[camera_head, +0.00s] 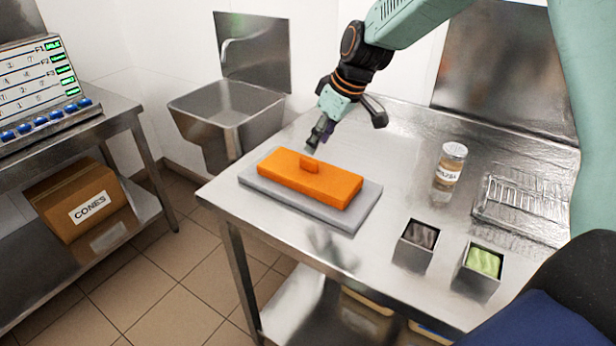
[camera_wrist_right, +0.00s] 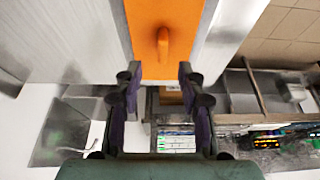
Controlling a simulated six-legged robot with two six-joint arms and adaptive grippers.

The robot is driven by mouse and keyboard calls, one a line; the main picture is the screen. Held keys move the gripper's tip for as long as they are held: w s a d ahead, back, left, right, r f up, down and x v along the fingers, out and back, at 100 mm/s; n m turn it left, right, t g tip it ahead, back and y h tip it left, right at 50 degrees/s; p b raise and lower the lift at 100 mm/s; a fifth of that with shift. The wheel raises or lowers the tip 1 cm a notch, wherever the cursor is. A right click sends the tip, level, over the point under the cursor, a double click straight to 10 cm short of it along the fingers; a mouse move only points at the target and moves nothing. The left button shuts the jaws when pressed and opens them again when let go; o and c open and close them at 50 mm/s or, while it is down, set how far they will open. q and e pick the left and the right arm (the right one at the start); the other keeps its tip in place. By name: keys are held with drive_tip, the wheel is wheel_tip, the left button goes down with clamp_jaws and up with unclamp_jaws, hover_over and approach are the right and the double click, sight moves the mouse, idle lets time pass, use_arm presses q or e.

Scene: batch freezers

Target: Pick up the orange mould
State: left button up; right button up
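The orange mould (camera_head: 310,182) is a long flat block with a small raised handle on top. It lies on a grey slab (camera_head: 358,217) at the left part of the steel table. My right gripper (camera_head: 343,133) is above and behind the mould, with its fingers spread and nothing between them. In the right wrist view, the mould (camera_wrist_right: 163,62) with its handle lies just beyond the fingertips of the right gripper (camera_wrist_right: 158,72). The fingers look apart from the handle. My left gripper is not in view.
On the steel table (camera_head: 400,150) stand a labelled jar (camera_head: 450,165), a dark-filled tin (camera_head: 415,247), a green-filled tin (camera_head: 478,270) and a wire rack (camera_head: 520,208). A sink (camera_head: 228,105) is behind left. A CONES box (camera_head: 80,205) sits on the left shelf.

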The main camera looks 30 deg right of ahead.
sight(309, 159)
drive_tip(key=shift+s+a+f, duration=0.35)
drive_tip(key=shift+a+f, duration=0.1)
drive_tip(key=shift+a, duration=0.05)
drive_tip(key=w+f, duration=0.2)
drive_tip(key=f, duration=0.1)
drive_tip(key=w+f, duration=0.1)
drive_tip(key=f, duration=0.1)
drive_tip(key=shift+f, duration=0.15)
drive_tip(key=shift+a+f, duration=0.2)
drive_tip(key=shift+f, duration=0.1)
drive_tip(key=shift+s+a+r, duration=0.25)
drive_tip(key=shift+s+r, duration=0.1)
drive_tip(key=shift+s, duration=0.15)
drive_tip(key=shift+w+d+f, duration=0.25)
drive_tip(key=shift+w+f, duration=0.1)
drive_tip(key=shift+w, duration=0.1)
drive_tip(key=c, duration=0.4)
drive_tip(key=shift+s+a+r, duration=0.15)
drive_tip(key=shift+s+a, duration=0.05)
drive_tip(key=c, duration=0.4)
drive_tip(key=shift+w+d, duration=0.1)
clamp_jaws()
